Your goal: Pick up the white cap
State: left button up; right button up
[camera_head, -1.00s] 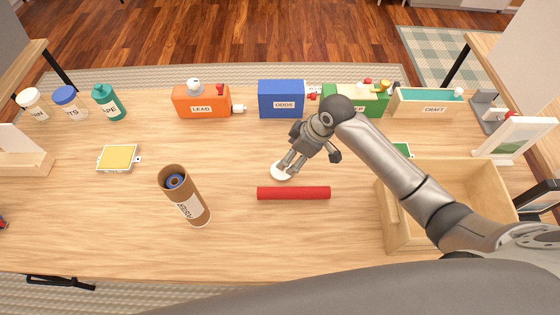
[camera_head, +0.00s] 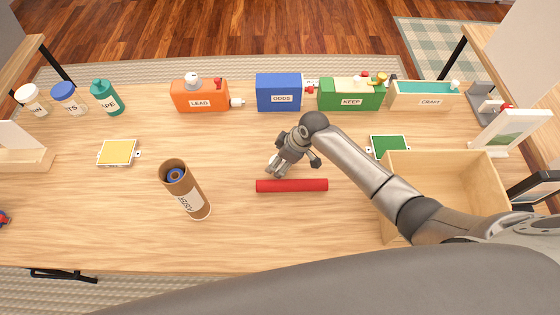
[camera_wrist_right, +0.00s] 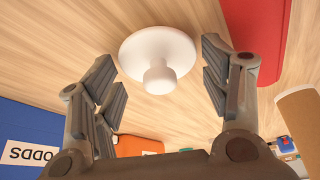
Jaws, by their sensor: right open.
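The white cap (camera_wrist_right: 158,58) lies on the wooden table, a round flat disc with a knob standing up from its middle toward the right wrist camera. My right gripper (camera_wrist_right: 163,78) is open, with its fingers on either side of the knob and apart from it. In the head view my right gripper (camera_head: 276,168) points down at the table just behind the red cylinder, and it hides most or all of the cap. My left gripper is not in view.
A red cylinder (camera_head: 292,186) lies close in front of the gripper. A brown tube (camera_head: 186,190) stands to the left. A wooden box (camera_head: 450,165) is under my right forearm. Orange (camera_head: 200,98), blue (camera_head: 279,94) and green (camera_head: 350,96) boxes line the back.

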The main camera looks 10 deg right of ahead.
jog(key=shift+c, duration=0.4)
jog(key=c, duration=0.3)
jog(key=shift+c, duration=0.2)
jog(key=shift+r, duration=0.55)
notch_tip(320, 180, up, 2)
jog(key=shift+w+b, duration=0.1)
jog(key=shift+b, duration=0.5)
jog(key=s+a+r+b, duration=0.1)
jog(key=s+a+r, duration=0.2)
jog(key=s+r, duration=0.3)
jog(key=s+a+r+b, duration=0.1)
jog(key=s+a+r, duration=0.25)
jog(key=s, duration=0.35)
jog(key=w+d+r+m+t+h, duration=0.1)
jog(key=w+d+r+m, duration=0.2)
jog(key=d+r+m, duration=0.2)
jog(key=w+d+r+m+t+h, duration=0.1)
jog(key=w+d+r+m+h, duration=0.1)
jog(key=d+r+m, duration=0.4)
jog(key=w+d+r, duration=0.1)
jog(key=d+r, duration=0.2)
jog(key=r, duration=0.1)
jog(key=shift+d+r+h+p, duration=0.3)
jog(key=shift+d, duration=0.05)
